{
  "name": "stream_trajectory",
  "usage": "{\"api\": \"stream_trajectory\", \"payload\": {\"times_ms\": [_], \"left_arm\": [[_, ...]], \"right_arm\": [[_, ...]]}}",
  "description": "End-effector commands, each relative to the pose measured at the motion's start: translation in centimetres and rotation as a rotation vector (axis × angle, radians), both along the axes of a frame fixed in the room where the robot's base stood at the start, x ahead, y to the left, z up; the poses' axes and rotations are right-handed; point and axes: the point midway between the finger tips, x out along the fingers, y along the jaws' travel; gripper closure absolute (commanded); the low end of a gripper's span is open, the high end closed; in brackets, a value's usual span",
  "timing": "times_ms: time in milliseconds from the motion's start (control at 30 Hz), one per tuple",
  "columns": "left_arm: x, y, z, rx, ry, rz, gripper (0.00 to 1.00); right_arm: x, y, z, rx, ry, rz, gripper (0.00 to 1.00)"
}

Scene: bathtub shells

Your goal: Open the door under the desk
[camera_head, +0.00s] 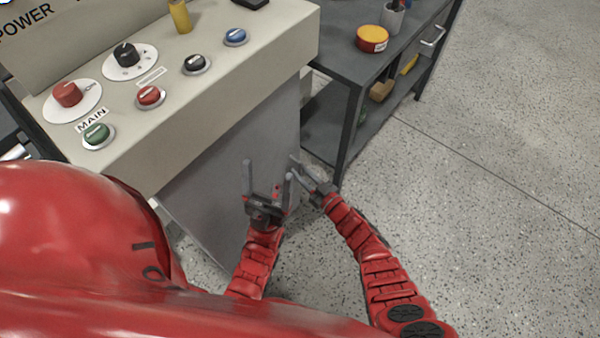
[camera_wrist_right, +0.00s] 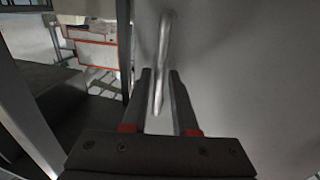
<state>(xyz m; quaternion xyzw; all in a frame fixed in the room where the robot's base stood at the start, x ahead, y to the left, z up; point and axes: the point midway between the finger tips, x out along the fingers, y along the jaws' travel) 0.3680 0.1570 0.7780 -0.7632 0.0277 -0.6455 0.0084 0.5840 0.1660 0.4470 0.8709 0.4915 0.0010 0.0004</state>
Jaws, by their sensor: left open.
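The grey door (camera_head: 228,185) is the flat panel under the beige control desk (camera_head: 215,95). I cannot tell in the head view whether it stands ajar. The right wrist view shows the grey door surface (camera_wrist_right: 240,70) with an upright metal bar handle (camera_wrist_right: 164,45). My right gripper (camera_head: 296,168) is at the door's right side. In the right wrist view its fingers (camera_wrist_right: 160,75) are drawn close together on both sides of the handle's lower part. My left gripper (camera_head: 268,175) is open and empty in front of the door, left of my right gripper.
A dark metal workbench (camera_head: 352,65) stands close to the right of the desk, its leg near my right gripper. It carries a red and yellow round container (camera_head: 372,39). The desk top holds several buttons and knobs. Speckled floor (camera_head: 480,200) is clear at the right.

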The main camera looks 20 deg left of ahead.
Motion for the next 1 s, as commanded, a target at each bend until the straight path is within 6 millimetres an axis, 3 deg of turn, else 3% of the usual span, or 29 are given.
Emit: {"api": "stream_trajectory", "payload": {"times_ms": [367, 533, 1000], "left_arm": [[0.01, -0.01, -0.30, 0.000, 0.000, 0.000, 0.20], [0.01, 0.00, -0.30, 0.000, 0.000, 0.000, 0.20], [0.00, 0.00, -0.29, 0.000, 0.000, 0.000, 0.20]], "right_arm": [[0.46, 0.68, 0.04, -0.001, 0.001, -0.001, 0.73], [0.45, 0.66, 0.02, -0.001, 0.001, -0.001, 1.00], [0.43, 0.67, 0.01, -0.001, 0.001, 0.000, 1.00]]}}
